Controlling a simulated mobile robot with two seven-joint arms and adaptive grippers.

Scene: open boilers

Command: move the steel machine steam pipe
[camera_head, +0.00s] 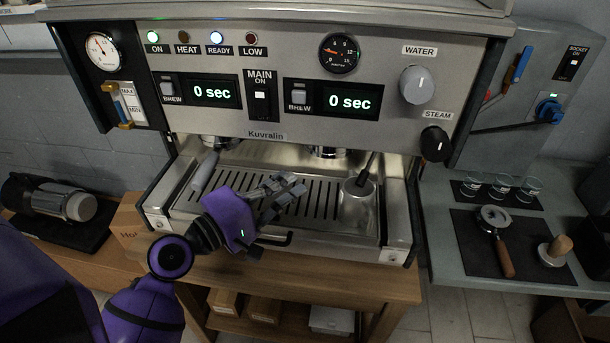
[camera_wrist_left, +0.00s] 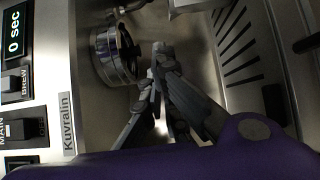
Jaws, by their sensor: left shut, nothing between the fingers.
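The steel coffee machine (camera_head: 230,60) stands on a wooden table. The steam pipe (camera_head: 370,165) is a thin dark pipe at the right of its work area, and its lower end goes down at a steel pitcher (camera_head: 358,208) on the drip tray. My left gripper (camera_head: 290,188) is over the drip tray, left of the pitcher and apart from the pipe. Its fingers come together at the tips, empty; they also show in the left wrist view (camera_wrist_left: 158,50). I cannot clearly make out the pipe in the wrist view. My right gripper is out of view.
A group head (camera_wrist_left: 115,55) is close to my left fingertips in the wrist view. The slatted drip tray (camera_head: 315,200) lies under the gripper. A grey side counter (camera_head: 440,230) at the right holds small glasses (camera_head: 502,187), a portafilter (camera_head: 495,235) and a tamper (camera_head: 555,250).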

